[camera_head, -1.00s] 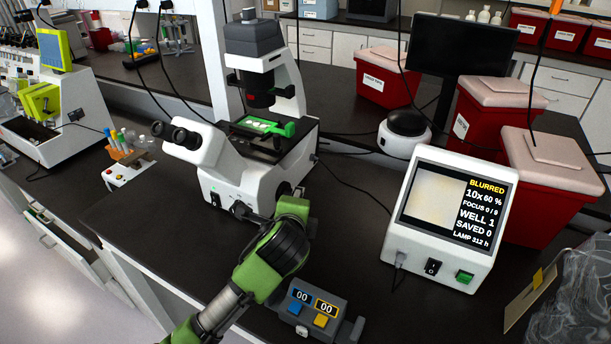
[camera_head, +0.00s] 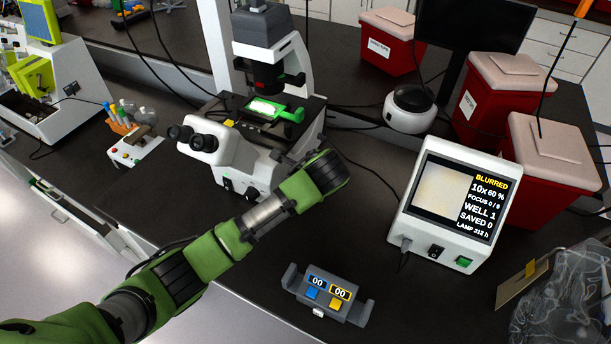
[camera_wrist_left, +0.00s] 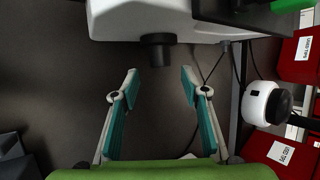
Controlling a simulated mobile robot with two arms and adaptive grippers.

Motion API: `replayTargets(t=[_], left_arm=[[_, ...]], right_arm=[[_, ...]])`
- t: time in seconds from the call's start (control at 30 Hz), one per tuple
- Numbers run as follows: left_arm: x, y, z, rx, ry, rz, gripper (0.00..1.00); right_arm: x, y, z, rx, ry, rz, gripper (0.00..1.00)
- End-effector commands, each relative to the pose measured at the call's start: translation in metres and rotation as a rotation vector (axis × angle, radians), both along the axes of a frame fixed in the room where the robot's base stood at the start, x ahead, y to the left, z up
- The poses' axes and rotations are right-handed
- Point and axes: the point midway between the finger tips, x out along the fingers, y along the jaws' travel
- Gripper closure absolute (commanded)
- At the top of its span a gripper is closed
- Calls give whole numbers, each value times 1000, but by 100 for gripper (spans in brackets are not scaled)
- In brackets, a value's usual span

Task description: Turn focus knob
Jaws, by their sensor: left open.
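The white microscope (camera_head: 222,158) stands on the dark bench, with a green plate holder (camera_head: 270,110) on its stage. In the left wrist view its white body (camera_wrist_left: 150,18) is at the top, and a dark round focus knob (camera_wrist_left: 157,52) sticks out of it. My left gripper (camera_wrist_left: 160,78) is open and empty; its fingertips are just short of the knob, one to either side of its line. In the head view my left wrist hides the gripper and the knob. The monitor (camera_head: 455,203) reads BLURRED, 10x, 60 %, focus 0 / 9, well 1.
A grey counter box (camera_head: 327,291) with blue and yellow buttons lies at the front. Red bins (camera_head: 550,150) stand at the right, and a round white device (camera_head: 408,112) stands behind the monitor. A cable runs between microscope and monitor.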

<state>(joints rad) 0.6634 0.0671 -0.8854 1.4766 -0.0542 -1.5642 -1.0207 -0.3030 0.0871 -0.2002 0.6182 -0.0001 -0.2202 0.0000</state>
Motion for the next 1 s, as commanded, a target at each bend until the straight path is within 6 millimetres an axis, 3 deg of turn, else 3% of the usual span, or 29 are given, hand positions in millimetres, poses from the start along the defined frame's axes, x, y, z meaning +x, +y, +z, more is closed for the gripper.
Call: replayTargets(t=[0.4,0.83,1.0], left_arm=[[32,8,-42,-1,0,-1,59],[36,9,-48,-2,0,-1,59],[36,9,-48,-2,0,-1,97]], right_arm=[[2,6,10,7,-3,-2,60],[4,11,11,13,-6,-4,60],[4,9,11,11,-6,-3,60]])
